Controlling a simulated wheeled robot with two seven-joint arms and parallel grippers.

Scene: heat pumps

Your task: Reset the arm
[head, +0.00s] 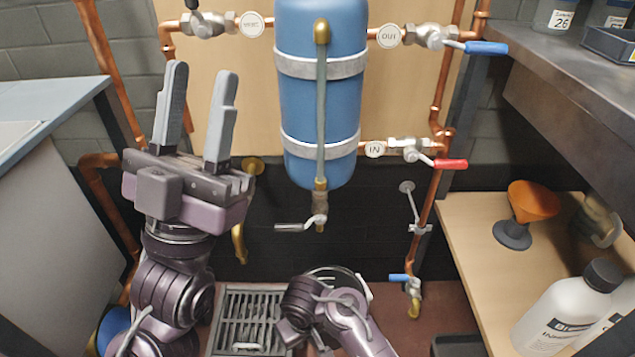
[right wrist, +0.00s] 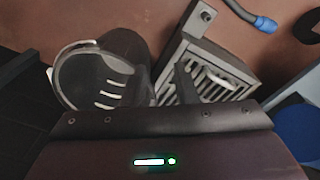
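My left gripper (head: 201,70) is raised at the left in the head view. Its two grey fingers point up and stand apart, with nothing between them. They are in front of the wall board, left of the blue tank (head: 322,105). My right arm (head: 335,312) is low at the bottom middle, folded beside the floor drain grate (head: 250,318). Its fingertips are not clearly visible there. In the right wrist view, the dark gripper body fills the bottom edge, and the grate (right wrist: 215,78) lies beyond it.
Copper pipes carry a blue-handled valve (head: 485,48) and a red-handled valve (head: 450,164) right of the tank. A grey counter (head: 50,100) is at the left.

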